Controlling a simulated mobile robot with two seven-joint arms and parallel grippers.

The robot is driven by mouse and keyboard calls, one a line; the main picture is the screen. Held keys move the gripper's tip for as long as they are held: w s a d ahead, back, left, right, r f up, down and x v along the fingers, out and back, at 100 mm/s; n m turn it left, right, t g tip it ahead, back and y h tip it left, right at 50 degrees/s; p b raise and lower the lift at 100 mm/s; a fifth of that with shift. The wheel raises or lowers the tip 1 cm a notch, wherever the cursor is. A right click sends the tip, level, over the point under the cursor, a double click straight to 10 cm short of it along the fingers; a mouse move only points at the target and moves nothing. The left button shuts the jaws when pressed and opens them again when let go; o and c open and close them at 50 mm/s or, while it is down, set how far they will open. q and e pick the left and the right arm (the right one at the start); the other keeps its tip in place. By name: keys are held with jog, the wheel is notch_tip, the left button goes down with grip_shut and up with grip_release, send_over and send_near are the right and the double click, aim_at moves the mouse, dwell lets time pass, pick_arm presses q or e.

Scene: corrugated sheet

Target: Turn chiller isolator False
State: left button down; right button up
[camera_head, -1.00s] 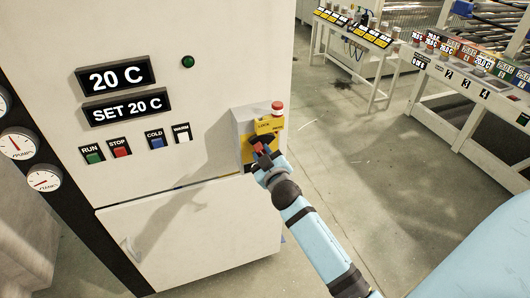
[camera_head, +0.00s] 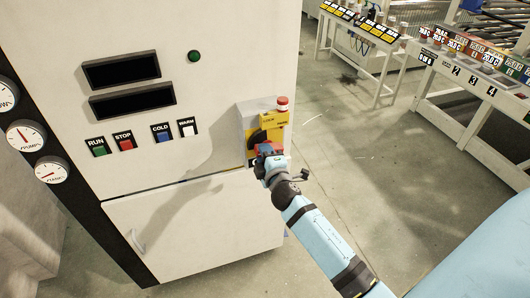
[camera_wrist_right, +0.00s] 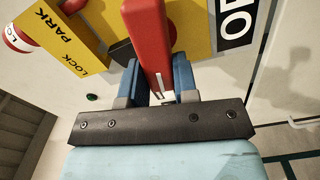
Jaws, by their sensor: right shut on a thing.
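The chiller isolator (camera_head: 251,121) is a grey box with a yellow face on the right side of the chiller's white front. Its red handle (camera_wrist_right: 150,40) fills the upper middle of the right wrist view. My right gripper (camera_head: 268,152) is at the isolator's lower part, with its blue fingers (camera_wrist_right: 160,85) on either side of the red handle, shut on it. The gripper hides part of the handle in the head view. Both black displays (camera_head: 121,69) on the chiller are blank. My left gripper is not in view.
Gauges (camera_head: 25,136) line the left edge of the chiller. Run, stop, cold and warm buttons (camera_head: 125,143) sit below the displays. A red-topped part (camera_head: 282,103) tops the isolator. Tables (camera_head: 365,50) stand at the back right, with open floor between.

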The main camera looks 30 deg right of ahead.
jog(key=shift+f+n, duration=0.15)
jog(key=shift+n, duration=0.75)
jog(key=o, duration=0.9)
jog(key=b+v, duration=0.3)
jog(key=v, duration=1.1)
jog(key=shift+f, duration=0.15)
